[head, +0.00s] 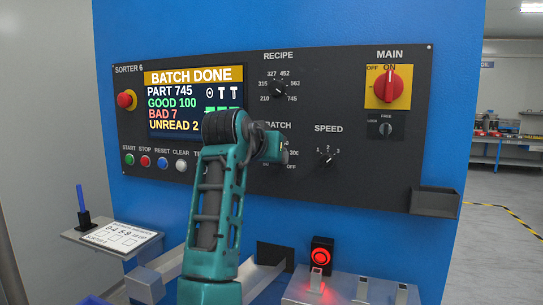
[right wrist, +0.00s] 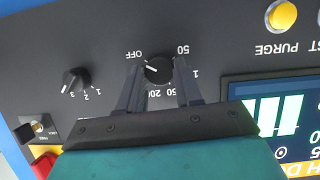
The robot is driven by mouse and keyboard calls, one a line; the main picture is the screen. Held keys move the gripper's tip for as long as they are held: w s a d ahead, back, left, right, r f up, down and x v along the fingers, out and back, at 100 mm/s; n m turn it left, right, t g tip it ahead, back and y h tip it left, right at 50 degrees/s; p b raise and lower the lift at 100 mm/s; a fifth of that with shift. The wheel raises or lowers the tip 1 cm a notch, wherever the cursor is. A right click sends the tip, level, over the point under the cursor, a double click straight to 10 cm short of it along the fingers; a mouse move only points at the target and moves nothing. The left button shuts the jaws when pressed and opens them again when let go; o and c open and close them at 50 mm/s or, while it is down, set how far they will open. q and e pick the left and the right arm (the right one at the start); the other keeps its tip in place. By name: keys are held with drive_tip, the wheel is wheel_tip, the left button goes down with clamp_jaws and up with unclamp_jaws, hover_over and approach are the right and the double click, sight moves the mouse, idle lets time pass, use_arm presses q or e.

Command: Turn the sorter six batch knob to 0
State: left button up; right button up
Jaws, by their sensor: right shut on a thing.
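The batch knob (right wrist: 158,69) is a black round knob on the dark Sorter 6 panel (head: 225,72), seen upside down in the right wrist view. Its white pointer line points roughly toward the OFF mark; marks such as 50 and 200 stand around it, and I see no 0 mark. My right gripper (right wrist: 160,72) has its two dark fingers on either side of the knob, shut on it. In the head view my teal right arm and gripper (head: 283,150) cover the knob and most of its scale. My left gripper is out of view.
The recipe knob (head: 280,90) sits above and the speed knob (head: 328,158) to the right. A red main switch (head: 388,86) is at upper right. The screen (head: 196,100) reads BATCH DONE. A red emergency button (head: 126,100) is at left. A small tray (head: 435,202) juts out at lower right.

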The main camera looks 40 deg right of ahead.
drive_tip(key=shift+r+t, duration=0.1)
drive_tip(key=shift+t, duration=0.2)
idle(0.4)
drive_tip(key=o, duration=1)
drive_tip(key=shift+o, duration=0.2)
drive_tip(key=b+v, duration=0.1)
drive_tip(key=v, duration=1.1)
drive_tip(key=shift+s+a+r, duration=0.15)
drive_tip(key=shift+s+a, duration=0.05)
drive_tip(key=shift+a, duration=0.15)
